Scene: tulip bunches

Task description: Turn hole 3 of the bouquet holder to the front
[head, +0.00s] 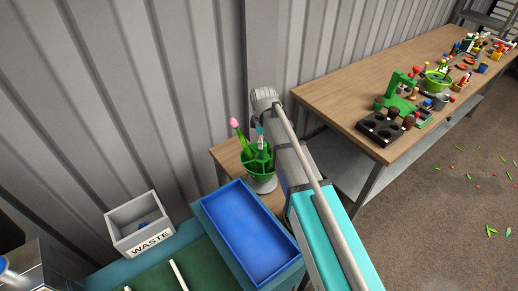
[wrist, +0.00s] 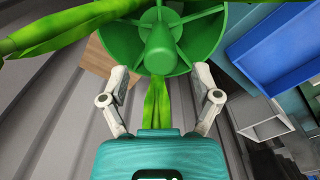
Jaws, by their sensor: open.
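The bouquet holder (head: 262,170) is a green bowl-like piece on a grey base, on a small wooden stand. A pink tulip (head: 235,123) leans out of its left side. In the wrist view the holder (wrist: 198,38) fills the top middle, with a central cone and spokes dividing its openings. No hole numbers can be read. My gripper (wrist: 161,72) is open, its two fingers apart at the lower rim of the holder; I cannot tell whether they touch it. A green stem or leaf (wrist: 157,102) shows between the fingers. My arm partly hides the holder in the head view.
A blue tray (head: 207,205) is in front of the stand, and a WASTE bin (head: 125,220) is to its left. A ribbed wall stands close behind. A long wooden table (head: 335,95) with a black holed block (head: 380,131) and many small items is at right.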

